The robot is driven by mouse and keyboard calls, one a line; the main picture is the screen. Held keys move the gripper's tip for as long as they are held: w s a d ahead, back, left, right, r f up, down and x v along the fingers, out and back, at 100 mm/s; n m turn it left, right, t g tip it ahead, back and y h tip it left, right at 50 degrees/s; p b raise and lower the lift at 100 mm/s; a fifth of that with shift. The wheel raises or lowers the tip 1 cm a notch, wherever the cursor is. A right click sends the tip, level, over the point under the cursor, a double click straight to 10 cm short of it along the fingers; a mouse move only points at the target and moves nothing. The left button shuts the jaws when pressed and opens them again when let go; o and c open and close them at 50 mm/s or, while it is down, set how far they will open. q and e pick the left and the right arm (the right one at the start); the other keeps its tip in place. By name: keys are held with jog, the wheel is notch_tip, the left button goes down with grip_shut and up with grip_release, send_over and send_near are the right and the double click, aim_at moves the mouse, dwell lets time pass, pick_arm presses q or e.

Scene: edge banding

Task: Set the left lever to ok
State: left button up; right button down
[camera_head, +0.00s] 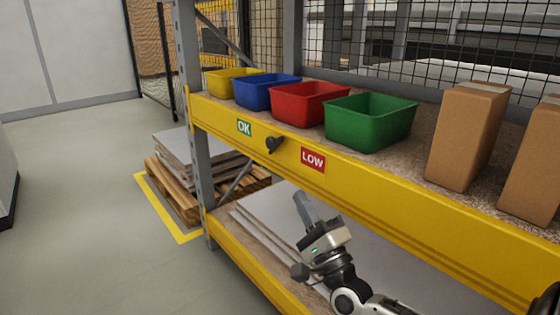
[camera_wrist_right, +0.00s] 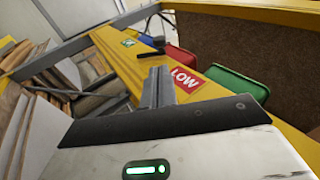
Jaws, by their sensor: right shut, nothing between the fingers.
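A small black lever (camera_head: 274,144) sits on the front of the yellow shelf beam, between a green OK label (camera_head: 244,128) and a red LOW label (camera_head: 313,160). Its exact pointing direction is too small to tell. My right gripper (camera_head: 302,200) is shut and empty, below the LOW label and lower right of the lever, apart from both. In the right wrist view its fingers (camera_wrist_right: 157,82) point toward the beam, with the LOW label (camera_wrist_right: 184,79) just right of them and the OK label (camera_wrist_right: 128,42) farther off. The black lever (camera_wrist_right: 148,40) shows beyond the fingertips. My left gripper is out of view.
Yellow (camera_head: 232,84), blue (camera_head: 266,92), red (camera_head: 308,104) and green (camera_head: 370,122) bins stand on the shelf above the beam. Cardboard boxes (camera_head: 466,138) stand to the right. Grey sheets (camera_head: 262,222) lie on the lower shelf. The space before the lever looks clear.

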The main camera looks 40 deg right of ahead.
aim_at(274, 148)
jog(key=x, duration=1)
jog(key=shift+w+r+b, duration=0.15)
jog(key=shift+w+b, duration=0.15)
jog(key=shift+b, duration=0.1)
jog(key=shift+w+r, duration=0.15)
jog(key=shift+w, duration=0.05)
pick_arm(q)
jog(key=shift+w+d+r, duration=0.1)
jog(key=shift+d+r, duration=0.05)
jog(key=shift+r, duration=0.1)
